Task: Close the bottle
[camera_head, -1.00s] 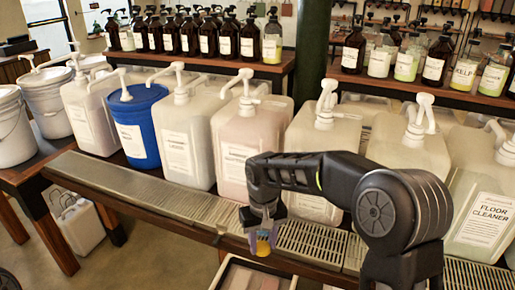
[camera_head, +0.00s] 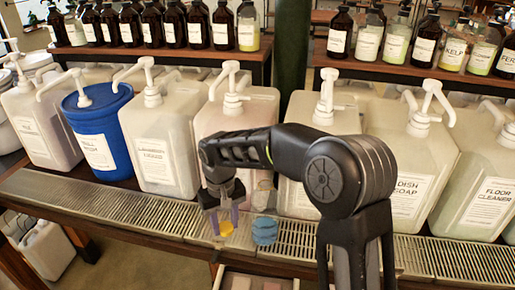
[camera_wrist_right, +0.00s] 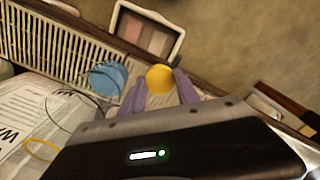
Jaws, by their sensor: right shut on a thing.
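My right gripper (camera_head: 222,222) points down over the slotted metal drip tray (camera_head: 165,219). It is shut on a small round yellow cap (camera_head: 227,228). The cap also shows between the purple fingertips in the right wrist view (camera_wrist_right: 160,78). A clear bottle with blue in its lower part (camera_head: 264,231) stands on the tray just right of the gripper, apart from it. My forearm hides its top in the head view. In the right wrist view the blue part (camera_wrist_right: 108,77) lies left of the cap, and a yellow ring (camera_wrist_right: 40,150) shows lower left. My left gripper is out of view.
Large white pump jugs (camera_head: 160,150) and a blue bucket (camera_head: 97,135) line the back of the tray. Brown bottles (camera_head: 173,27) stand on the shelf above. A low box with coloured blocks (camera_wrist_right: 148,28) sits below the tray's front edge.

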